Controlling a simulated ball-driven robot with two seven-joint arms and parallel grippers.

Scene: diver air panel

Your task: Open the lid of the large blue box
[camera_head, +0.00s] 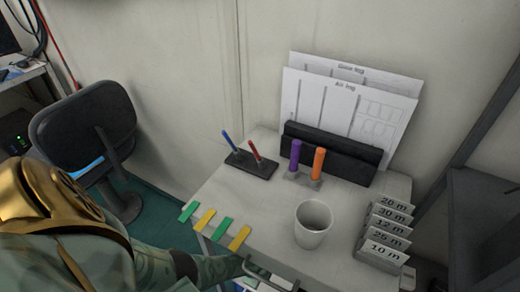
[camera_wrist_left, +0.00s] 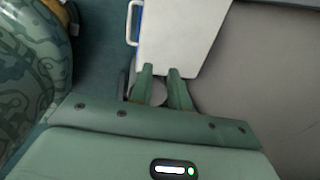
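In the left wrist view, a white panel (camera_wrist_left: 185,35) with a thin blue strip (camera_wrist_left: 138,22) and a pale handle (camera_wrist_left: 131,22) on its left side lies beyond my fingertips. It may be the lid of the large blue box, but I cannot tell for sure. My left gripper (camera_wrist_left: 161,71) has a gap between its two green fingers and holds nothing I can make out. Its tips are at the panel's near edge; I cannot tell whether they touch it. In the head view, a small part of something blue and white shows at the bottom edge, mostly hidden. My right gripper is not in view.
A pale table (camera_head: 265,215) carries a white cup (camera_head: 313,225), a pen stand (camera_head: 250,165), purple and orange sticks (camera_head: 319,162), log sheets (camera_head: 345,105) and depth cards (camera_head: 385,240). Coloured tags (camera_head: 222,229) lie along its left edge. A dark chair (camera_head: 85,125) stands left.

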